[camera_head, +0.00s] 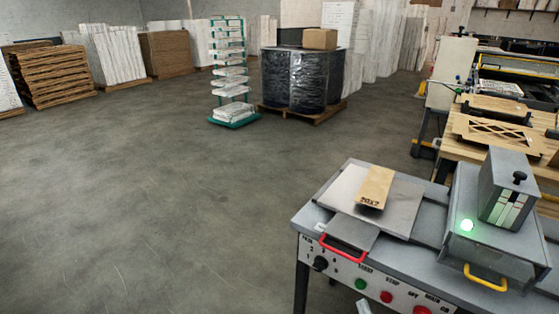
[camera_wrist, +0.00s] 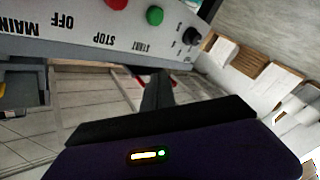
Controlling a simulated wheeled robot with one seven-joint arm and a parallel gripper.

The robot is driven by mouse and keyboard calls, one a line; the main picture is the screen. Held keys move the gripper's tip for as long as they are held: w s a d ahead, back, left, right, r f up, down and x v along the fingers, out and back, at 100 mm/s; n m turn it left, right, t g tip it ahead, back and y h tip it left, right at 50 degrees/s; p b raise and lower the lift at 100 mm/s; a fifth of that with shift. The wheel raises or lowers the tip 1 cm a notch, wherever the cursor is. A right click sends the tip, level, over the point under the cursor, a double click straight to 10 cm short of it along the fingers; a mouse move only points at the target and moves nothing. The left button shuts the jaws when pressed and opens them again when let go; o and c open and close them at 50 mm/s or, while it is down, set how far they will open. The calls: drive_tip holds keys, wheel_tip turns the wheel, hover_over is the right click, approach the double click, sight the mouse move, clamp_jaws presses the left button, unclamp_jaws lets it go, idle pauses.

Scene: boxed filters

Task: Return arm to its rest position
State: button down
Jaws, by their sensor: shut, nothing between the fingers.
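My gripper (camera_wrist: 157,88) shows in the wrist view as dark fingers closed together, with nothing between them. Behind its dark body the machine's front panel appears upside down, with its red and green buttons and black knob. No filter or box is in its grip. In the head view only a small pale piece shows at the bottom edge, in front of the panel; I cannot tell if it is part of my arm. The rest of the arm is out of the head view.
The grey machine table (camera_head: 325,215) stands at the right, with a brown box (camera_head: 376,187) marked 2017 or similar on its plate (camera_head: 405,210). A red handle (camera_head: 342,248) and yellow handle (camera_head: 485,279) stick out. A wooden bench (camera_head: 470,125) lies behind. The floor (camera_head: 150,210) at left is clear.

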drive_tip(key=s+r+m+g, duration=0.1)
drive_tip(key=s+r+m, duration=0.2)
drive_tip(key=s, duration=0.9)
drive_tip(key=s+a+r+m+g+h, duration=0.1)
drive_tip(key=s+r, duration=0.4)
drive_tip(key=s, duration=0.8)
drive_tip(key=s+r+m+g, duration=0.1)
drive_tip(key=s+r+m, duration=0.3)
drive_tip(key=s, duration=0.9)
drive_tip(key=shift+a+r+m+g+h, duration=0.15)
drive_tip(key=shift+r+m+g+h, duration=0.15)
drive_tip(key=shift+r+g, duration=0.1)
